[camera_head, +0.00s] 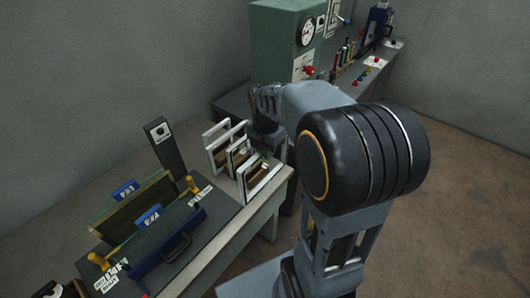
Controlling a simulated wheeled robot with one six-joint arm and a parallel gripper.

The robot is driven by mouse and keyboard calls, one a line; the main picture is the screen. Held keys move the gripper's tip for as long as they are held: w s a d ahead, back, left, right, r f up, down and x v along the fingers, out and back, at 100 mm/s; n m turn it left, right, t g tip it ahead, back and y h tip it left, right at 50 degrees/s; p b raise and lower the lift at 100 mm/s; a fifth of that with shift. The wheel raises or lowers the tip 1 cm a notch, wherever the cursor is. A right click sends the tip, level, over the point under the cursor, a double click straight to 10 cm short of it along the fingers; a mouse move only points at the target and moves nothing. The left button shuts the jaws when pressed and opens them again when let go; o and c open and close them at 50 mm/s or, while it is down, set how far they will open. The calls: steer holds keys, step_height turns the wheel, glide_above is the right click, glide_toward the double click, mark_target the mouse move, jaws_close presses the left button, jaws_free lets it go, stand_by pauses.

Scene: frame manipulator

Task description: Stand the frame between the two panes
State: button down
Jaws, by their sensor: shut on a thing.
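Several upright, thin, white-edged rectangular pieces stand in a row at the table's right end. The far pane (213,132) is at the back of the row and the near pane (262,182) is at its front. The frame (236,150) shows between them, roughly parallel to both. My gripper (254,150) is at the right side of the frame and is shut on it. My arm hides the fingertips and part of the frame. I cannot tell whether the frame's lower edge touches the table.
A dark case (165,245) with blue-tagged boards and yellow clamps fills the table's left part. A dark post (166,147) stands behind it. A green cabinet (275,45) with a gauge and a bench of small tools lie at the back. The floor at right is clear.

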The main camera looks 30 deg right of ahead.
steer(key=shift+r, duration=3.3)
steer(key=shift+s, duration=0.1)
